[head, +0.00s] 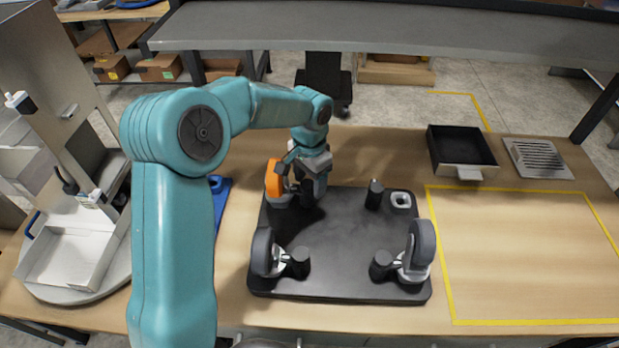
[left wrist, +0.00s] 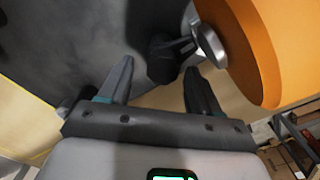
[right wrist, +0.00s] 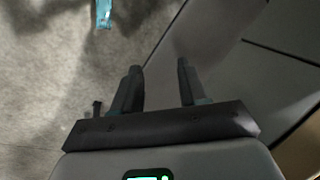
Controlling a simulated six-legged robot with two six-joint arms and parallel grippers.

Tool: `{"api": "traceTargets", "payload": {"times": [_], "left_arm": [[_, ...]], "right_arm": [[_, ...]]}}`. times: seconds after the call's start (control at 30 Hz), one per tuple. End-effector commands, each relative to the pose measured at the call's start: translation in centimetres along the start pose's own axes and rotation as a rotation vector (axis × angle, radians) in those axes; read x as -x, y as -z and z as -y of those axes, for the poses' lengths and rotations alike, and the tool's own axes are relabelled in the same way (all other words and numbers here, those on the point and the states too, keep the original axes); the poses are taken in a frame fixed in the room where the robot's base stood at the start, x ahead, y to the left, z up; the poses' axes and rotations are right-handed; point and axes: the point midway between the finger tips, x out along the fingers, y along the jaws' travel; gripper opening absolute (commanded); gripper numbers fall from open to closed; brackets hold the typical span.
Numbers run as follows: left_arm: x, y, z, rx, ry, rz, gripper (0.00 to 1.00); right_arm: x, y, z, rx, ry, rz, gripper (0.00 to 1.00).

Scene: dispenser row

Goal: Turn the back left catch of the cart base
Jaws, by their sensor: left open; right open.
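The black cart base (head: 340,240) lies flat on the wooden table. A caster with an orange wheel (head: 273,177) stands at its back left corner; the wheel also fills the upper right of the left wrist view (left wrist: 262,40). Contact cannot be told.
Front casters with grey wheels (head: 262,250) (head: 421,245) have dark catches beside them. The back right corner has a catch (head: 375,194) and a wheel-less pale socket (head: 400,200). A black tray (head: 460,150) and a grate (head: 538,158) stand right. A grey shelf (head: 380,30) spans the back.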

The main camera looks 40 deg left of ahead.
Motion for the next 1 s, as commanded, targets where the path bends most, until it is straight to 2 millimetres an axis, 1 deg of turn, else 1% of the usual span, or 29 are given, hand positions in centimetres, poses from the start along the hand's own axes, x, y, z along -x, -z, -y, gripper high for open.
{"api": "traceTargets", "payload": {"times": [0.1,0.13,0.17,0.2,0.3,0.73,0.87,1.0], "left_arm": [[0.05,-0.02,0.05,0.001,0.0,0.0,0.63],[0.05,-0.03,0.05,0.001,0.0,0.0,0.6],[0.06,-0.03,0.05,0.001,0.0,0.0,0.5],[0.06,-0.03,0.05,0.001,0.0,0.0,0.37],[0.06,-0.03,0.05,0.001,0.001,0.0,0.07],[0.06,0.16,-0.01,-0.021,0.0,-0.006,0.07],[0.06,0.19,-0.03,-0.067,0.0,-0.007,0.07],[0.07,0.22,-0.06,-0.156,0.001,-0.007,0.07]], "right_arm": [[0.0,-0.03,0.0,0.0,0.0,0.001,0.43],[0.0,-0.03,0.0,0.0,0.0,0.001,0.43],[0.0,-0.04,0.0,0.0,0.0,0.001,0.43],[0.0,-0.04,0.0,0.0,0.0,0.001,0.43],[0.0,-0.04,0.0,0.0,0.0,0.001,0.43],[-0.03,-0.03,-0.01,0.0,0.0,0.001,0.43],[-0.05,-0.03,-0.01,0.0,0.0,0.001,0.43],[-0.07,-0.03,-0.02,0.0,0.0,0.001,0.43]]}}
